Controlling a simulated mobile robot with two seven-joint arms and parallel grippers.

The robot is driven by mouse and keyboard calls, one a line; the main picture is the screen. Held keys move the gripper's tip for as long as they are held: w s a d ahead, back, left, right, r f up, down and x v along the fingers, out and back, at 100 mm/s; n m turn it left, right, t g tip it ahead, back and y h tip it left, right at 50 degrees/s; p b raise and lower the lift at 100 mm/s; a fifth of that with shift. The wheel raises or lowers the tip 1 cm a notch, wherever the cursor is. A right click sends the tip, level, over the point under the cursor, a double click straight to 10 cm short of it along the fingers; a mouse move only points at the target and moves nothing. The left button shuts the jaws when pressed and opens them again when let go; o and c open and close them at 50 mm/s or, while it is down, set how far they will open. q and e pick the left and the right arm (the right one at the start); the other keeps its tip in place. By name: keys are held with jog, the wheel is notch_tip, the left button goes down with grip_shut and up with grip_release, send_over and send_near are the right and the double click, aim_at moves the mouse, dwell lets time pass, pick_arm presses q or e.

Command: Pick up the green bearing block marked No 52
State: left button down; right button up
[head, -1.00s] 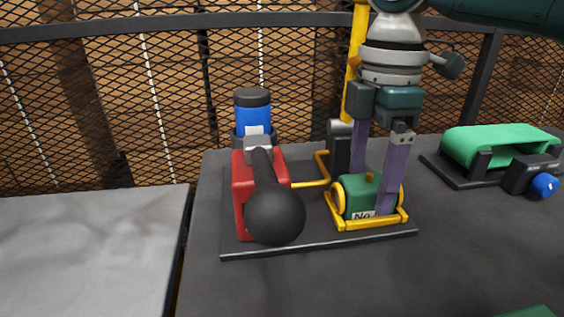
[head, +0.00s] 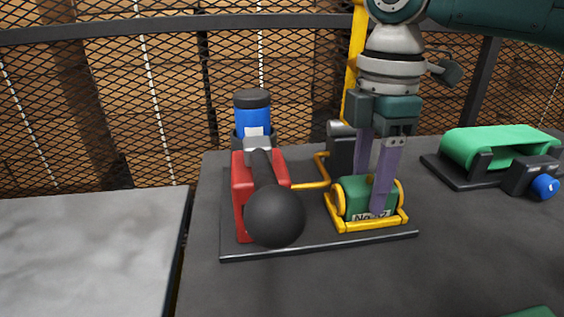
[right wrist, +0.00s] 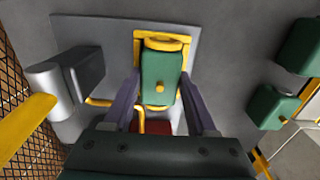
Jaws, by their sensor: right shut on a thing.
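The green bearing block (head: 356,193) with yellow end rings sits in a yellow frame (head: 375,225) on the dark base plate. Its front label starts with "No"; a finger partly covers the rest. My right gripper (head: 373,193) comes from above and is shut on this block, one finger at the front and one behind. In the right wrist view the block (right wrist: 160,75) shows between the two purple fingers, with a yellow knob on top. It still appears to sit within the frame. My left gripper is not in view.
A red press with a black ball handle (head: 275,217) and blue cylinder (head: 253,122) stands left of the block. A green-belted conveyor (head: 498,145) is at right. More green blocks (right wrist: 270,106) show in the wrist view. A grey table (head: 90,250) lies left.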

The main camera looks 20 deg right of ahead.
grip_shut()
dwell(0.3)
